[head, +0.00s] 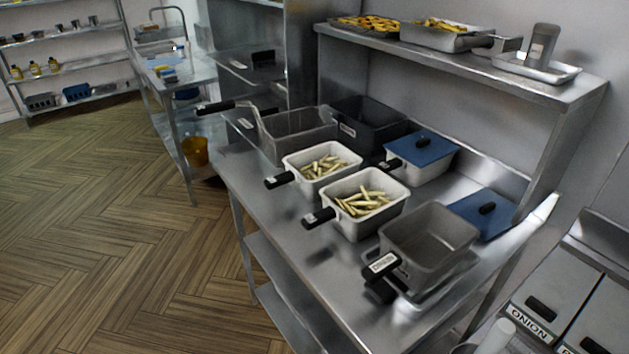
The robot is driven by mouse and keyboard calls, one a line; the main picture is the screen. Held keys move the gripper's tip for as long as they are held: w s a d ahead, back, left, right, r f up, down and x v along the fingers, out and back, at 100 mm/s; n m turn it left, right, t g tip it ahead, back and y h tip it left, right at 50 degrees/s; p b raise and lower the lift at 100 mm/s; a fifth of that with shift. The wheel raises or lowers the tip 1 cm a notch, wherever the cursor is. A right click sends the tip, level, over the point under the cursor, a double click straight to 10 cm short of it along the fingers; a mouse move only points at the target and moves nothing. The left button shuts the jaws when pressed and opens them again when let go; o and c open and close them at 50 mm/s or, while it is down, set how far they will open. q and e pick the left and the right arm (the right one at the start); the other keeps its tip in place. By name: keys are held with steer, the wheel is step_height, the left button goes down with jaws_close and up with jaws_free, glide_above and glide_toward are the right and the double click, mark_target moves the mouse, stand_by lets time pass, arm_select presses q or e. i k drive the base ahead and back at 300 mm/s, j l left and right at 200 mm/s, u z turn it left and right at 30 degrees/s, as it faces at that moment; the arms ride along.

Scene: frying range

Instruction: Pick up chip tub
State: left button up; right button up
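Two white tubs with black handles hold pale cut chips and stand side by side on the steel table (290,232). The nearer chip tub (372,224) is at the middle of the table, with its handle pointing left. The farther chip tub (325,185) is just behind it to the left. A third white tub (424,172) has a blue lid (418,146) on it, so its contents are hidden. Neither of my grippers shows in the head view.
An empty grey bin (429,243) stands right of the chip tubs; a loose blue lid (483,222) lies behind it. A wire-handled grey basket (297,137) and dark bin (364,130) stand farther left. An upper shelf (480,72) overhangs the table's back. The wooden floor (110,230) at left is clear.

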mark_target(309, 170)
steer(key=j+z, duration=0.3)
steer(key=j, duration=2.15)
